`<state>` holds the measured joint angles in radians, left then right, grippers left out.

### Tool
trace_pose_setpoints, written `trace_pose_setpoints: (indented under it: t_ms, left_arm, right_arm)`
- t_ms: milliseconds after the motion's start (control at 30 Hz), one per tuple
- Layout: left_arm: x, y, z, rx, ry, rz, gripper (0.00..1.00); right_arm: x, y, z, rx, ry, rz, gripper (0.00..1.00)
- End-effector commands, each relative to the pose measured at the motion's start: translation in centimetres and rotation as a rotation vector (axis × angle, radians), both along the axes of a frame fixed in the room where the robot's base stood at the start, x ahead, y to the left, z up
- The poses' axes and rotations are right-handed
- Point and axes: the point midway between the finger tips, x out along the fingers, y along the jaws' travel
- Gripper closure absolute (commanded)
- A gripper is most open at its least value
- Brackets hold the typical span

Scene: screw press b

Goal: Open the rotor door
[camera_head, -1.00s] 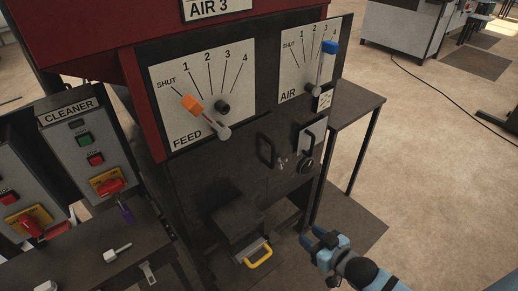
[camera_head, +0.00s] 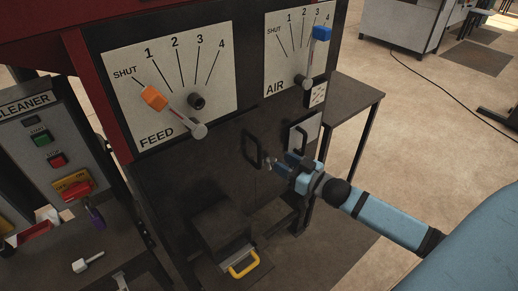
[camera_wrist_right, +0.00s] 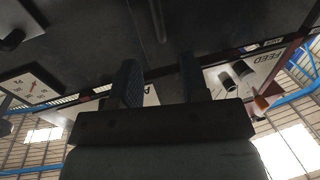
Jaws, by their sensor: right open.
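The door in the dark front panel has a black loop handle (camera_head: 251,150), which stands upright below the gap between the FEED and AIR plates. The door's edges are hard to make out. My left gripper is not in view.
The FEED lever (camera_head: 154,98) and AIR lever (camera_head: 321,34) stick out above. A chute with a yellow handle (camera_head: 244,265) juts out below. A side table (camera_head: 350,95) stands at right.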

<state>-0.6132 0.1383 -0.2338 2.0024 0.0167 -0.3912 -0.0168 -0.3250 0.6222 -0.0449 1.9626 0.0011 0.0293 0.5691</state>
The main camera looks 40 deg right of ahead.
Motion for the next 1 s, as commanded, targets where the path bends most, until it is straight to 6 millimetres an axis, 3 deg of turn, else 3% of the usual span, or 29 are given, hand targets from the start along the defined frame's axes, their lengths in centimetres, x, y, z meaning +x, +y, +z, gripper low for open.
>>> trace_pose_setpoints:
  t_ms: [300, 500, 933, 1000]
  left_arm:
    - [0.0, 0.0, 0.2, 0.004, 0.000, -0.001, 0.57]
    - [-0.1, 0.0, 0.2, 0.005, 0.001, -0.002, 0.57]
    - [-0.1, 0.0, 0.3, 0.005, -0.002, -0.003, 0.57]
    - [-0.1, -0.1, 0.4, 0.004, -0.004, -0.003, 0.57]
  right_arm:
    - [6.1, 1.7, 0.1, 0.000, -0.002, -0.001, 0.59]
    - [8.4, 2.4, 0.1, 0.000, 0.000, -0.001, 0.59]
    - [9.3, 2.7, 0.0, 0.000, 0.001, 0.000, 0.59]
    - [9.3, 2.7, 0.0, 0.000, 0.001, 0.000, 0.75]
